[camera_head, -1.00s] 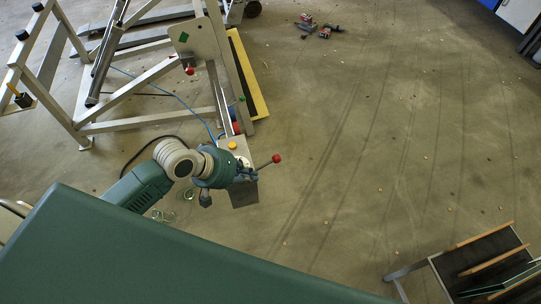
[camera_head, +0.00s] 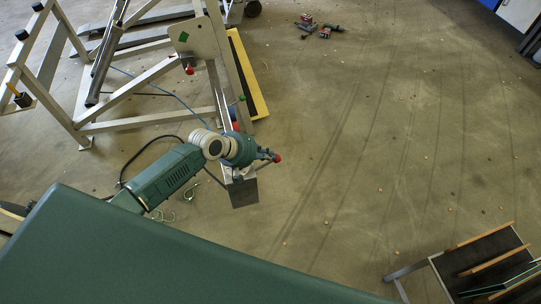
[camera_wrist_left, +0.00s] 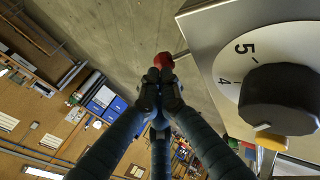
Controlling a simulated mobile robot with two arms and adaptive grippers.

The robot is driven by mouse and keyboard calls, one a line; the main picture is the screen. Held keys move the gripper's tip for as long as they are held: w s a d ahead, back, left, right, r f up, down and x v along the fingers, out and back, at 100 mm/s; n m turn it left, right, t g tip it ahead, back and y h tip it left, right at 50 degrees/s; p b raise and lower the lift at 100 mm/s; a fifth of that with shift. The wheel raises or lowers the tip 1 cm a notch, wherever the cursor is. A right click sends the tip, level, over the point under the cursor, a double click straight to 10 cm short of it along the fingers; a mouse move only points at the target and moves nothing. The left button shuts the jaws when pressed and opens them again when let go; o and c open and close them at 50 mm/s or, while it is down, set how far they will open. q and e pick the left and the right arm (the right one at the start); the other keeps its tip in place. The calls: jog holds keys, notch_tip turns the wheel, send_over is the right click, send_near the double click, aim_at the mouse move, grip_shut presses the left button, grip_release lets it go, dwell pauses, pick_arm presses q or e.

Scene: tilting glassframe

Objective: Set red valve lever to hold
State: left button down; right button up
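A red ball-ended lever (camera_head: 277,158) sticks out beside the metal valve box at the end of the frame. Its red ball (camera_wrist_left: 164,61) also shows in the left wrist view, with a thin rod running right. My left gripper (camera_head: 268,155) is right at the ball, on its left side. In the left wrist view its dark fingers (camera_wrist_left: 160,80) are drawn together at the tips, with the ball just beyond them. I cannot tell whether they touch it. The gripper hides most of the rod in the head view. My right gripper is not in view.
A black dial knob (camera_wrist_left: 280,98) on a grey box with numbers 4 and 5 is close on the right in the wrist view. A tilting metal frame (camera_head: 150,75) stands at upper left. Another red ball (camera_head: 190,71) is on its plate.

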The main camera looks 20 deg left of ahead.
aim_at(280, 159)
pick_arm(q)
jog(key=shift+x, duration=0.75)
jog(key=w+d+f+g+y+p, duration=0.1)
jog(key=d+p, duration=0.1)
jog(key=p, duration=0.2)
jog(key=shift+w+f+g+y, duration=0.1)
jog(key=shift+f+g+y, duration=0.05)
jog(key=shift+g+y, duration=0.2)
jog(key=shift+w+d+f+g+y, duration=0.2)
jog(key=shift+f+g+y, duration=0.1)
jog(key=shift+f+y, duration=0.2)
jog(key=shift+w+d+f+g+y, duration=0.1)
jog(key=shift+d+f+g+y, duration=0.2)
jog(key=shift+f, duration=0.2)
jog(key=shift+w+f, duration=0.1)
jog(key=shift+f, duration=0.5)
